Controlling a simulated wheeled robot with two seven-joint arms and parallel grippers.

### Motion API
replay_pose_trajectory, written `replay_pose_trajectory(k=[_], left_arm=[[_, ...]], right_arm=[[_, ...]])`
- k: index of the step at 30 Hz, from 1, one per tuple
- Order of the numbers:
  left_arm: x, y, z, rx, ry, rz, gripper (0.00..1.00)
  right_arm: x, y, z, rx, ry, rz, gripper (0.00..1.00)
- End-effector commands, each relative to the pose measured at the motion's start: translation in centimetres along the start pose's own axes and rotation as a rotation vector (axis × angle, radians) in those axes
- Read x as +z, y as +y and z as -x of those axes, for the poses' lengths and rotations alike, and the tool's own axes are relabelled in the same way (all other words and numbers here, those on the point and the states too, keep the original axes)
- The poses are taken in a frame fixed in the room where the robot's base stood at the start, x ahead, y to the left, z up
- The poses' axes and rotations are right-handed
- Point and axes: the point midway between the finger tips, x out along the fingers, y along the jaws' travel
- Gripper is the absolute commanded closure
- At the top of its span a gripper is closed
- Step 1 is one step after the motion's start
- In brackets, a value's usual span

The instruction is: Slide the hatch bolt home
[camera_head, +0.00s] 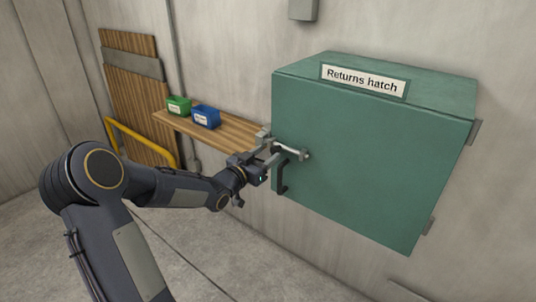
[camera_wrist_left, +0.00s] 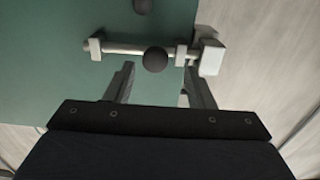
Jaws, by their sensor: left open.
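The green returns hatch (camera_head: 370,165) is a box on the wall with its door shut. A pale metal bolt (camera_head: 292,151) lies across the door's left edge. In the left wrist view the bolt rod (camera_wrist_left: 122,48) runs through light brackets, with a dark round knob (camera_wrist_left: 155,60) on it. A pale keeper block (camera_wrist_left: 211,57) sits at the right end; I cannot tell whether the rod tip is inside it. My left gripper (camera_head: 268,162) is at the bolt. In the left wrist view its open fingers (camera_wrist_left: 160,82) stand apart, either side of the knob. My right gripper is out of view.
A black handle (camera_head: 283,176) hangs on the door just below the bolt. A wooden shelf (camera_head: 235,133) left of the hatch holds a green bin (camera_head: 179,106) and a blue bin (camera_head: 206,117). A yellow rail (camera_head: 145,143) stands farther left. The floor below the hatch is clear.

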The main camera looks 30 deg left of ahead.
Motion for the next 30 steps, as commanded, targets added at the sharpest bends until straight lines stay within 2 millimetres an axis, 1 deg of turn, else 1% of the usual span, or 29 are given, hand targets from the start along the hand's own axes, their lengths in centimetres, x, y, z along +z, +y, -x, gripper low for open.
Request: replay_pose_trajectory(k=[1, 3, 6, 10, 15, 30], left_arm=[[0.2, -0.1, 1.0, -0.004, -0.003, -0.003, 0.51], [0.1, -0.1, 2.3, -0.004, -0.002, -0.004, 0.51], [0.1, -0.1, 3.9, -0.004, -0.002, -0.004, 0.51], [0.1, -0.1, 5.3, -0.004, -0.001, -0.003, 0.51], [0.0, -0.1, 5.8, -0.002, 0.000, 0.001, 0.51], [0.0, 0.1, 5.7, -0.004, -0.009, -0.003, 0.51]], right_arm=[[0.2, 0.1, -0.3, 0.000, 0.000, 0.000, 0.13], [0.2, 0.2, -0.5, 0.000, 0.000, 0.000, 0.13], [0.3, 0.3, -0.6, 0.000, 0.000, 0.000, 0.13], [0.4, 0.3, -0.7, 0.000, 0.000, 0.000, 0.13], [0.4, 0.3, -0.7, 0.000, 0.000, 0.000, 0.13], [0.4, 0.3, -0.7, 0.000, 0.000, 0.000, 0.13]])
